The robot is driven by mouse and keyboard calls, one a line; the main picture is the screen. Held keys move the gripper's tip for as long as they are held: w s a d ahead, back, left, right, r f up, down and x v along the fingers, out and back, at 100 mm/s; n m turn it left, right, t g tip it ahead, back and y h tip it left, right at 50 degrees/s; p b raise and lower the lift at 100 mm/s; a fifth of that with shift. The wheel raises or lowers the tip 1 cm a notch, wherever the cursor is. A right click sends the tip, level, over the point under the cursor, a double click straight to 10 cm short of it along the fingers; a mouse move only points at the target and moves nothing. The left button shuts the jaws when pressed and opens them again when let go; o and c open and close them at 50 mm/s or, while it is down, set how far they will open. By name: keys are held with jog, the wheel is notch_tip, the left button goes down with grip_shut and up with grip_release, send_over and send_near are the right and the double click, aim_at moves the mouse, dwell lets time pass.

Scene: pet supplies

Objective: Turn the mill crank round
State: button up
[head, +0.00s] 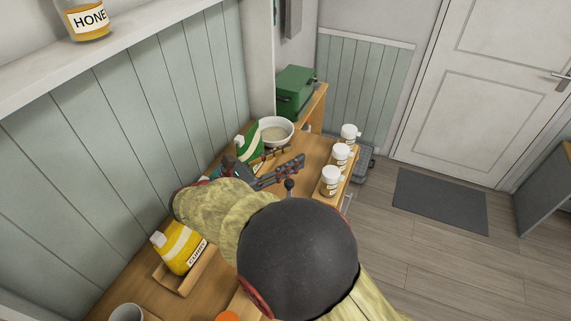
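My gripper (292,167) is over the wooden counter, its dark fingers with red and blue patches pointing right. Whether the fingers are apart or together is not clear from this angle. A small dark knob on a short stem (289,185) stands just below the fingers in the picture and looks like the mill's crank handle. It appears close to the gripper, but I cannot tell if they touch. The mill's body is not clearly visible; my arm's large dark joint and yellowish cover hide that part of the counter.
Several white-lidded jars (331,181) line the counter's right edge. A white bowl (276,133) and a green-and-white package (249,142) stand behind the gripper. A yellow bag (178,247) sits in a wooden tray (197,272) at left. A green box (294,91) is farther back.

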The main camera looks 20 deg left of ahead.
jog(key=s+a+f+y+b, duration=0.1)
jog(key=s+a, duration=0.1)
jog(key=s+a+f+n+t+y+b, duration=0.1)
jog(key=s+a, duration=0.1)
jog(key=s, duration=0.1)
jog(key=s+a+f+y+b, duration=0.1)
jog(key=s+a, duration=0.1)
jog(key=s, duration=0.1)
jog(key=shift+s+a+f+n+t, duration=0.1)
jog(key=shift+a+f+n+t, duration=0.15)
jog(key=shift+n+t, duration=0.15)
jog(key=c, duration=0.5)
jog(key=s+f+m+y+b, duration=0.1)
jog(key=s, duration=0.1)
jog(key=s+a+f+m+t+y+b, duration=0.1)
jog(key=s+m, duration=0.1)
jog(key=s+a+f+m+y, duration=0.1)
jog(key=s+f, duration=0.1)
jog(key=shift+s+a+f+m+b, duration=0.1)
jog(key=shift+s+a+m+b, duration=0.1)
jog(key=shift+s+m+b, duration=0.15)
grip_shut()
jog(key=w+d+f+m+y+b, duration=0.1)
jog(key=w+d+f+m+b, duration=0.1)
jog(key=w+d+m, duration=0.3)
jog(key=shift+w+d+m+t+y+b, duration=0.3)
jog(key=shift+w+m+b, duration=0.25)
jog(key=shift+w+m, duration=2.2)
